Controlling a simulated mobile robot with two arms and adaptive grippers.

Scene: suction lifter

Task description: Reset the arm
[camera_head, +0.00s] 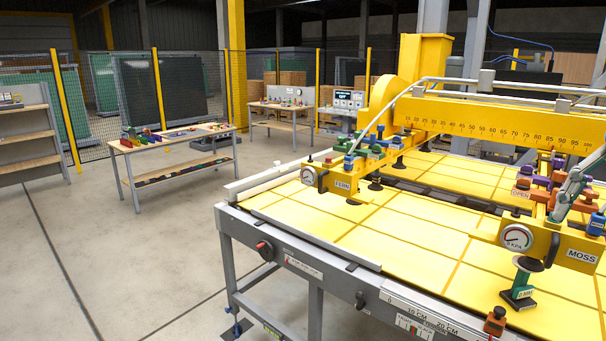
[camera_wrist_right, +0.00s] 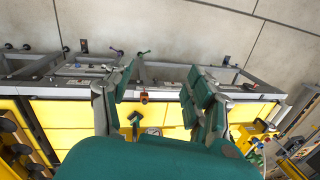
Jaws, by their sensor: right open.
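My right gripper (camera_wrist_right: 155,100) is open in the right wrist view, its two grey and teal fingers apart with nothing between them. It is above the yellow-topped table. Part of what seems to be this gripper shows at the right edge of the head view (camera_head: 575,185), by the yellow lifter block marked MOSS (camera_head: 540,240). A gauge (camera_head: 516,237), a green stand-like piece (camera_head: 519,285) and a small orange-red piece (camera_head: 495,320) are near that block. My left gripper is not in view.
The yellow lifter beam (camera_head: 500,119) spans the table (camera_head: 400,235), with another block marked FERN (camera_head: 345,184) on the left. Workbenches (camera_head: 175,140) and a mesh fence stand behind. The grey floor (camera_head: 120,250) left of the table is clear.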

